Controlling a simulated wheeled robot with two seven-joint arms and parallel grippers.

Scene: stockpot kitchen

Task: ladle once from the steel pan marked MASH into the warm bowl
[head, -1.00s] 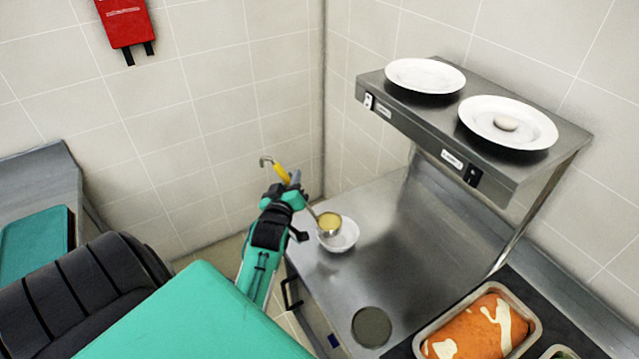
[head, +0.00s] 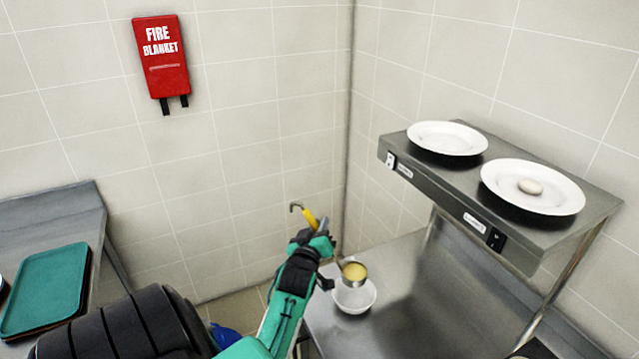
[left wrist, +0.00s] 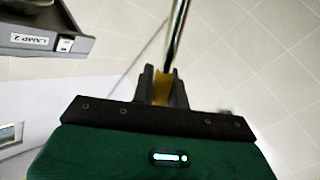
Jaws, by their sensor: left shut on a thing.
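My left gripper (head: 318,243) is shut on the yellow handle of a ladle. The ladle's cup (head: 354,271) holds something pale yellow and is over the back part of a white bowl (head: 354,297). The bowl stands on the steel counter, and I cannot tell its contents. In the left wrist view the gripper (left wrist: 161,83) grips the yellow handle, and the steel ladle shaft (left wrist: 178,40) runs up out of view. The pan marked MASH is not in view. My right gripper is not in view.
A steel heated shelf (head: 460,208) over the counter (head: 385,325) carries two white plates (head: 447,138), one with a small pale item on it. Green trays (head: 45,290) lie on a side table at left. A red fire blanket case (head: 160,58) hangs on the wall.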

